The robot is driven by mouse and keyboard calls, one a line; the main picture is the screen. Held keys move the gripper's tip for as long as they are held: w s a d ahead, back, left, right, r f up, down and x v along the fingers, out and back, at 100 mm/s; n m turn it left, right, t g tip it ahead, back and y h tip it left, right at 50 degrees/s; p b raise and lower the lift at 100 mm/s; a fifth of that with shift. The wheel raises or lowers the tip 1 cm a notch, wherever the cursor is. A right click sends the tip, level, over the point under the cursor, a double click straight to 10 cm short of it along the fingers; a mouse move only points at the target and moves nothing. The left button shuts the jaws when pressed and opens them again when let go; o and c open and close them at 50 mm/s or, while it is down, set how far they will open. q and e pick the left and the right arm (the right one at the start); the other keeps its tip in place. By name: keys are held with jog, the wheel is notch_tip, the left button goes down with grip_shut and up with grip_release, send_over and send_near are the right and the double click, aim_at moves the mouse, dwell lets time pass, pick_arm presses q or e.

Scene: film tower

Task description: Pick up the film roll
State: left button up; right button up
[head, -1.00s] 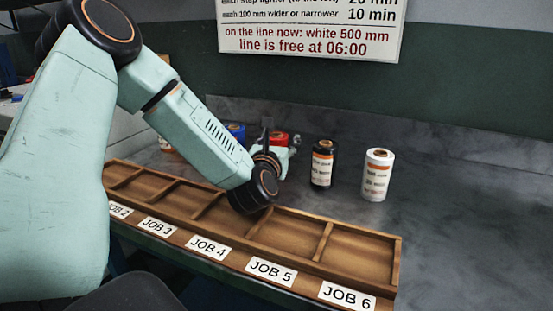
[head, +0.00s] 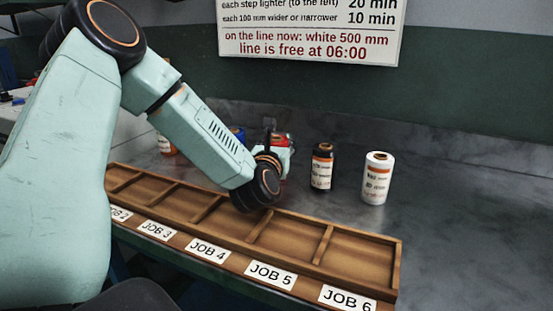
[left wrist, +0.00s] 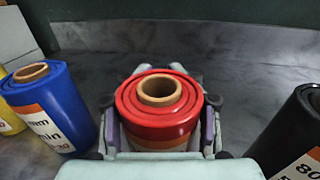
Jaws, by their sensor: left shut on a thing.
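A red film roll (left wrist: 158,105) with a brown core stands upright in the middle of the left wrist view, between the fingers of my left gripper (left wrist: 160,140). The fingers are shut on its sides. In the head view the red roll (head: 284,140) is mostly hidden behind my left wrist and gripper (head: 283,155). A blue roll (left wrist: 45,105) stands to its left and a black roll (left wrist: 295,135) to its right. The black roll (head: 322,166) and a white roll (head: 376,178) stand upright on the grey table in the head view. My right gripper is out of view.
A wooden tray (head: 322,243) with compartments and job labels runs along the front of the table, below my left arm. The tray compartments in view look empty. A sign (head: 310,30) hangs on the back wall. The table right of the white roll is clear.

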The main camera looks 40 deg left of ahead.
pick_arm(q)
grip_shut()
jog(key=shift+r, duration=0.15)
notch_tip(320, 180, up, 10)
jog(key=p, duration=0.4)
jog(key=shift+s+f, duration=0.15)
jog(key=shift+f, duration=0.05)
